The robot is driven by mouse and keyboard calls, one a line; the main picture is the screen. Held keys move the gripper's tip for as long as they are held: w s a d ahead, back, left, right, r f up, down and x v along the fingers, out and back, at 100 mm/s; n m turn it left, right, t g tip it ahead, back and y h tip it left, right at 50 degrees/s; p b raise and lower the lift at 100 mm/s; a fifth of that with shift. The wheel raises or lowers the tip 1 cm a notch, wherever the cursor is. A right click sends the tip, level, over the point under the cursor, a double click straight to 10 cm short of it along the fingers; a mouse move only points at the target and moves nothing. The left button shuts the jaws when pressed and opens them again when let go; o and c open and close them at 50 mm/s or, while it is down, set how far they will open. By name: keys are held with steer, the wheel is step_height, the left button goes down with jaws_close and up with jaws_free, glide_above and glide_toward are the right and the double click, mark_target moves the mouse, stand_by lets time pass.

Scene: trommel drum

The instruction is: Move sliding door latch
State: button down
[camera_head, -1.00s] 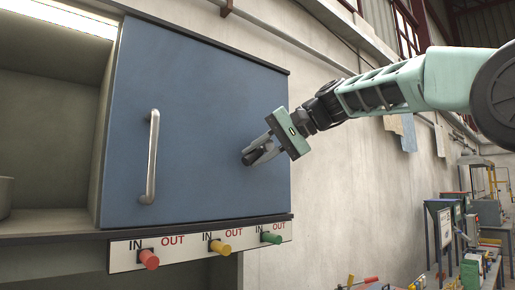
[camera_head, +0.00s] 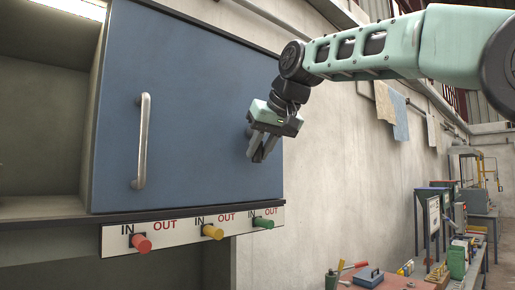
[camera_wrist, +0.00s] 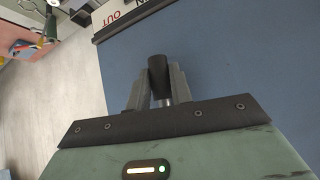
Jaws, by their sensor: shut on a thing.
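The sliding door (camera_head: 190,100) is a blue panel with an upright silver handle (camera_head: 143,140) on its left part. The latch is a dark round knob near the door's right edge, clearest in the wrist view (camera_wrist: 157,73). My gripper (camera_head: 259,153) is at the door's right part, its fingers pointing down in the head view. In the wrist view my gripper (camera_wrist: 158,88) is shut on the knob, one finger on each side. A short metal stem shows below the knob between the fingers. In the head view my gripper hides most of the latch.
Below the door a white strip (camera_head: 180,232) carries red (camera_head: 142,243), yellow (camera_head: 213,231) and green (camera_head: 264,222) knobs marked IN and OUT. An open compartment (camera_head: 40,120) lies left. A bare wall and a cluttered workbench (camera_head: 400,283) are on the right.

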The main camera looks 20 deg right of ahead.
steer(key=shift+d+n+h, duration=0.2)
steer(key=shift+n+h, duration=0.1)
steer(key=shift+h, duration=0.2)
steer(key=c, duration=1.3)
jaws_free()
steer(key=shift+d, duration=0.1)
steer(key=shift+o, duration=0.2)
steer(key=b+v, duration=0.1)
steer(key=v, duration=1.6)
steer(key=shift+s, duration=0.3)
steer(key=shift+f, duration=0.15)
